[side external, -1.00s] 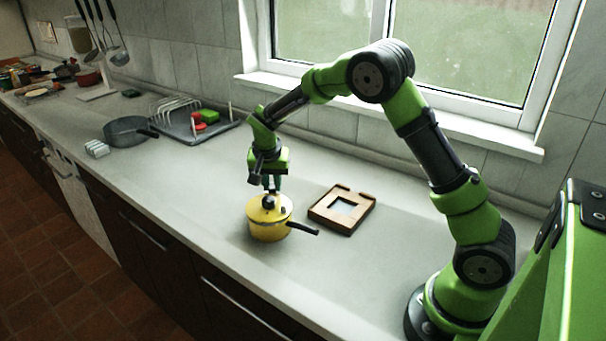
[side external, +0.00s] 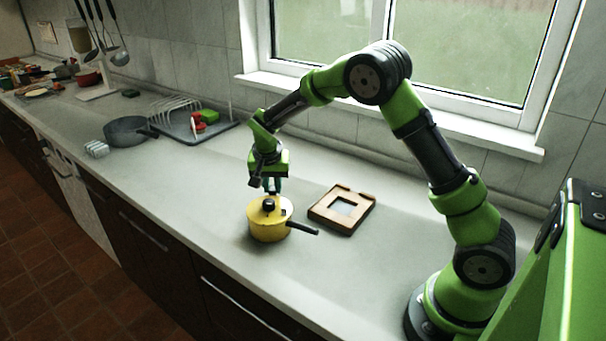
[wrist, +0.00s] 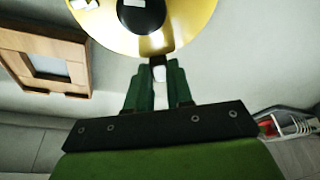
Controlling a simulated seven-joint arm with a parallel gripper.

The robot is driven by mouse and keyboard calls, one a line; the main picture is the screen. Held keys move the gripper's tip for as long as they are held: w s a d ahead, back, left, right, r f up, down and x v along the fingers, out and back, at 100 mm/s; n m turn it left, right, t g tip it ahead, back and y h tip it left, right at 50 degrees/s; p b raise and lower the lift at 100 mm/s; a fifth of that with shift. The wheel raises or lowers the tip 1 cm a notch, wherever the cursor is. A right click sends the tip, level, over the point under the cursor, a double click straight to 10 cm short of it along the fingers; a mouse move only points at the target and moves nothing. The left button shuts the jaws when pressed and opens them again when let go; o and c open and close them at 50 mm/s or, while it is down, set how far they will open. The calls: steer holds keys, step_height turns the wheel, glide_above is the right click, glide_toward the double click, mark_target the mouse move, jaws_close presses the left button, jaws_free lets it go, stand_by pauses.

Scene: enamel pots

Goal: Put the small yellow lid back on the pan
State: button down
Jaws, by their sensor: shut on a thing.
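The yellow pan (side external: 268,231) stands on the counter with its black handle (side external: 302,229) pointing right. The small yellow lid (wrist: 190,22), with a round black knob (wrist: 141,14), is at the pan's top. I cannot tell whether it rests fully on the rim. My gripper (side external: 271,190) points down just behind the knob in the side view. In the wrist view my gripper (wrist: 157,62) has its green fingers close together at the lid's near edge, shut on the lid there, not around the knob. The fingers' exact contact is small and unclear.
A wooden square frame (side external: 323,213) lies right of the pan. A grey pan (side external: 124,132) and a dish rack on a tray (side external: 186,134) stand farther left. The window wall bounds the back. The counter in front of the wooden frame is clear.

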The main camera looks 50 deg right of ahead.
steer(key=shift+f, duration=0.25)
steer(key=c, duration=0.9)
jaws_free()
steer(key=v, duration=1.7)
steer(key=s+a+n+t+y, duration=0.1)
steer(key=s+a+n, duration=0.1)
steer(key=s, duration=0.6)
steer(key=s+a+r+n+t+y, duration=0.1)
steer(key=s+a+n+t+y, duration=0.1)
steer(key=s, duration=0.5)
steer(key=s+a+r+n+t+y, duration=0.1)
steer(key=s+a+n+t, duration=0.1)
steer(key=s, duration=0.6)
steer(key=shift+s+a+n+y, duration=0.3)
steer(key=shift+a+n+y, duration=0.1)
steer(key=shift+a+n, duration=0.35)
